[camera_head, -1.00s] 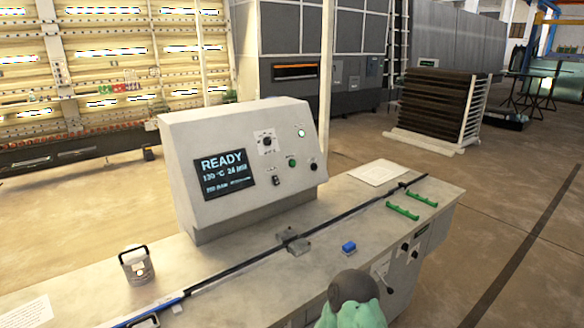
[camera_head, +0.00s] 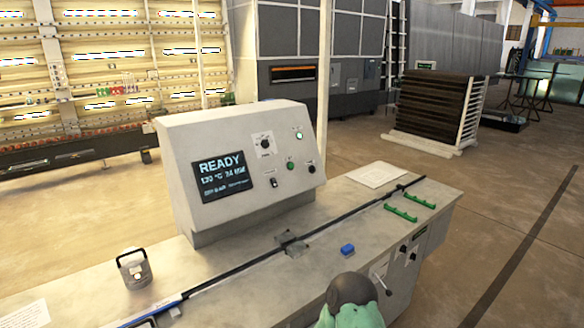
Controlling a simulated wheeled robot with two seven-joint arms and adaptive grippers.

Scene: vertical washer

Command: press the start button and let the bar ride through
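The sloped control console (camera_head: 215,135) stands on the long bench. Its screen (camera_head: 222,176) reads READY with smaller lines below. A green button (camera_head: 290,165) sits on the panel, with a dark knob (camera_head: 265,145) to its upper left and a pale round lamp or button (camera_head: 299,134) above it. A bar with blue and white parts (camera_head: 155,309) lies at the lower left, at the near end of a thin dark rail (camera_head: 345,216). The rail runs through a grey bracket (camera_head: 292,243). Neither of my grippers can be made out.
A small pale canister with a handle (camera_head: 134,269) stands left of the rail. A blue block (camera_head: 347,250) and two green holders (camera_head: 401,214) lie right of it. A rounded grey and pale green shape (camera_head: 350,298) covers part of the bench's front edge.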

